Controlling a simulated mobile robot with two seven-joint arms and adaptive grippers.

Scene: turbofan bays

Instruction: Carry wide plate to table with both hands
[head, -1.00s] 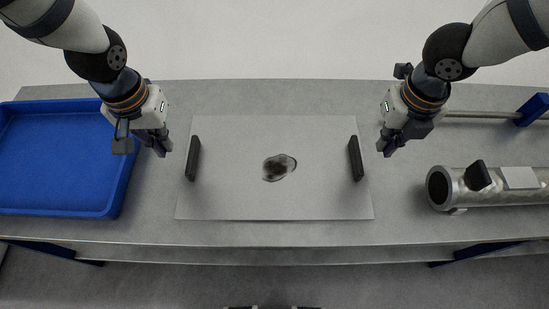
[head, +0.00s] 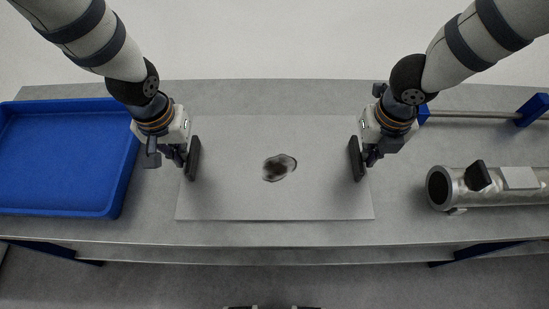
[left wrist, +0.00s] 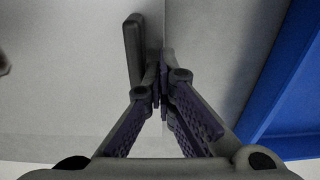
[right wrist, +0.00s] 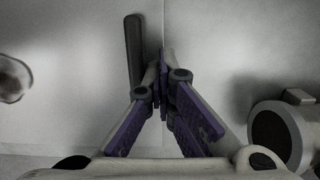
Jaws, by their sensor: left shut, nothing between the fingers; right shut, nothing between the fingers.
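A black bar handle stands near each end, the left handle (head: 193,158) and the right handle (head: 355,158). My left gripper (head: 181,164) is shut and empty, close beside the left handle on its outer side. My right gripper (head: 370,162) is shut and empty, close beside the right handle on its outer side. In the left wrist view, the shut fingers (left wrist: 163,85) are beside the handle (left wrist: 134,50). The right wrist view shows the fingers (right wrist: 164,85) likewise beside the handle (right wrist: 134,55).
A blue tray (head: 120,205) stands on the table left of the plate. A metal cylinder (head: 455,188) lies at the right, with a rod and blue bracket (head: 530,110) behind it. The table's front edge (head: 280,245) runs just in front of the plate.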

